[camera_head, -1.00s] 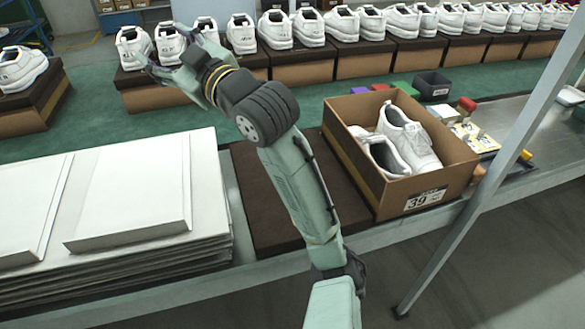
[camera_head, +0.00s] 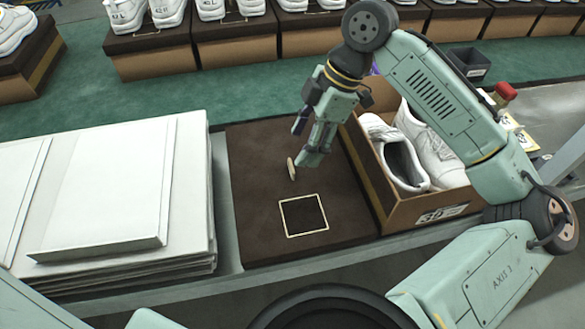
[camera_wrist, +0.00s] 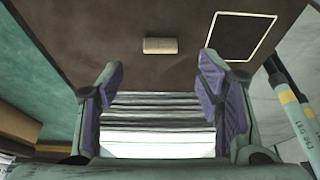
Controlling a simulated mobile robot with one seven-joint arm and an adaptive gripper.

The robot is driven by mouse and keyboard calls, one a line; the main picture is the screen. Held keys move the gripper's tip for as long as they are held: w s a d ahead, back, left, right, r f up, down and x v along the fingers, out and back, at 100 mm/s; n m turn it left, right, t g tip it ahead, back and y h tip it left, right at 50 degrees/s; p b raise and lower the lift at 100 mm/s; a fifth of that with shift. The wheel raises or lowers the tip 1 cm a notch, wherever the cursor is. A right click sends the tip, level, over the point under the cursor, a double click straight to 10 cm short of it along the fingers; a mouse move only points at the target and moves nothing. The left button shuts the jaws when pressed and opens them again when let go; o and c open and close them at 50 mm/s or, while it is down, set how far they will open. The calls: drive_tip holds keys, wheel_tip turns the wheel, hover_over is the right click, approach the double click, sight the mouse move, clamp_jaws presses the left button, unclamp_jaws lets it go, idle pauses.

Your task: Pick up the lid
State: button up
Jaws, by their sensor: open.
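The lid (camera_head: 258,222) is a dark brown, flat box top lying beside the open shoe box, in the middle of the head view. A small tan tab (camera_head: 291,169) stands up from it, and a pale square outline (camera_head: 304,215) marks its near part. My gripper (camera_head: 305,143) is open and empty above the lid, close to the tab. In the wrist view the lid (camera_wrist: 90,25) fills the top, with the tab (camera_wrist: 160,45) centred ahead of and between my open fingertips (camera_wrist: 161,66). I cannot tell the exact height of the fingers above it.
The cardboard box (camera_head: 398,213) with white shoes (camera_head: 430,150) stands just right of the lid. A stack of white sheets (camera_head: 110,190) lies to the left, across a narrow grey strip. Rows of shoes on boxes (camera_head: 240,50) line the back.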

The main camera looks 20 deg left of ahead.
sight(292, 165)
drive_tip(key=shift+p+x, duration=0.8)
drive_tip(key=shift+x, duration=2.35)
drive_tip(key=shift+d, duration=0.1)
drive_tip(key=shift+c, duration=0.4)
drive_tip(key=c, duration=1.2)
